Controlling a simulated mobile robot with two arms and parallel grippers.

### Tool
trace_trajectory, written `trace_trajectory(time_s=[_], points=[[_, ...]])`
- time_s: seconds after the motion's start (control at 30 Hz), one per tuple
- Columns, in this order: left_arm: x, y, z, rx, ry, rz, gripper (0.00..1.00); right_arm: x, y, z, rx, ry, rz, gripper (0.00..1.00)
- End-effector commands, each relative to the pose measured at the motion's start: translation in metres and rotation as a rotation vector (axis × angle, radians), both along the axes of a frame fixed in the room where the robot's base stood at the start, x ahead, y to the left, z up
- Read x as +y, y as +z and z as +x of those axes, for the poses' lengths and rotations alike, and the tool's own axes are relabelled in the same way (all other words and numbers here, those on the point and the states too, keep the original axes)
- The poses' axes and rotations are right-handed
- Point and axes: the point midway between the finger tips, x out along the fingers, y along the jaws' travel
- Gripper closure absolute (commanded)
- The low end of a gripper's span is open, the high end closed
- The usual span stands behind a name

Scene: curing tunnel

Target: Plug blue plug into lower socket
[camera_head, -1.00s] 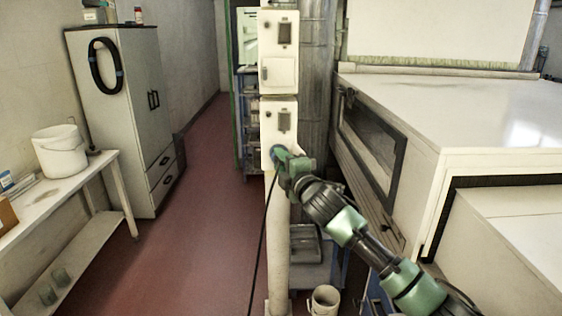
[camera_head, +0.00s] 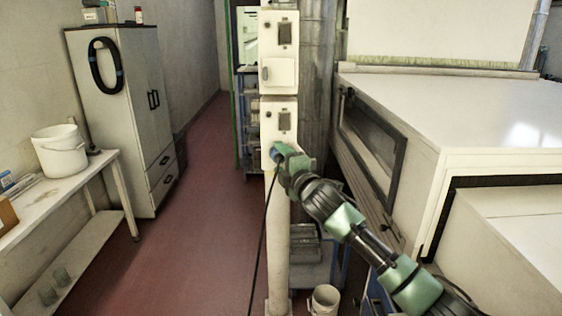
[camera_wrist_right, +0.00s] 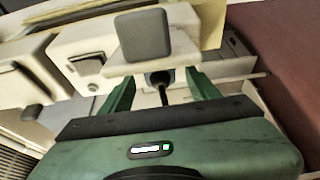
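My right gripper (camera_head: 277,154) is at the lower part of the lower white box (camera_head: 271,112) on the post. A small patch of the blue plug (camera_head: 275,151) shows at the fingertips, and its black cable (camera_head: 265,225) hangs to the floor. In the right wrist view the two green fingers stand apart on either side of the dark plug (camera_wrist_right: 160,77), with visible gaps beside it. The gripper (camera_wrist_right: 160,74) looks open around it. The lower socket is hidden behind plug and gripper, so I cannot tell how deep the plug sits. My left gripper is out of view.
An upper white box (camera_head: 266,48) is above on the same post. A large white tunnel housing (camera_head: 470,120) stands close on the right. A bucket (camera_head: 325,299) is on the floor below. The red aisle floor (camera_head: 205,220) to the left is clear.

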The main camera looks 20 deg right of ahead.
Motion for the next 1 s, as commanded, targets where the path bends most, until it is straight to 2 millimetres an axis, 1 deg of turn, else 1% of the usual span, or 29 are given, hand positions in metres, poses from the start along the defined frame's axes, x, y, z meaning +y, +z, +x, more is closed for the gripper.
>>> trace_trajectory(time_s=[0.27, 0.37, 0.47, 0.7, 0.8, 0.9, 1.0], points=[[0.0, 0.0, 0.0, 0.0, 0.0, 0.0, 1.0, 0.0, -0.001, 0.0, 0.001, -0.001, 0.0, 0.4], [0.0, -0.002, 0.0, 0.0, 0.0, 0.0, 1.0, -0.001, -0.002, -0.005, 0.002, -0.001, 0.0, 0.4], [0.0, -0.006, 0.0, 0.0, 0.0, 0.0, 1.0, -0.003, -0.002, -0.015, 0.0, -0.001, -0.001, 0.4], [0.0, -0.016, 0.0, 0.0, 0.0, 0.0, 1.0, -0.006, -0.003, -0.053, 0.0, 0.0, -0.002, 0.4], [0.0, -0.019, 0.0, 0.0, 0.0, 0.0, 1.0, -0.008, -0.003, -0.065, 0.0, -0.001, -0.002, 0.4], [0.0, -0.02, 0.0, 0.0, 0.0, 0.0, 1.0, -0.008, -0.002, -0.073, 0.001, -0.001, 0.0, 0.4], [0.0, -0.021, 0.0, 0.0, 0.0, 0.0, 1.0, -0.009, -0.001, -0.077, 0.001, -0.001, 0.0, 0.4]])
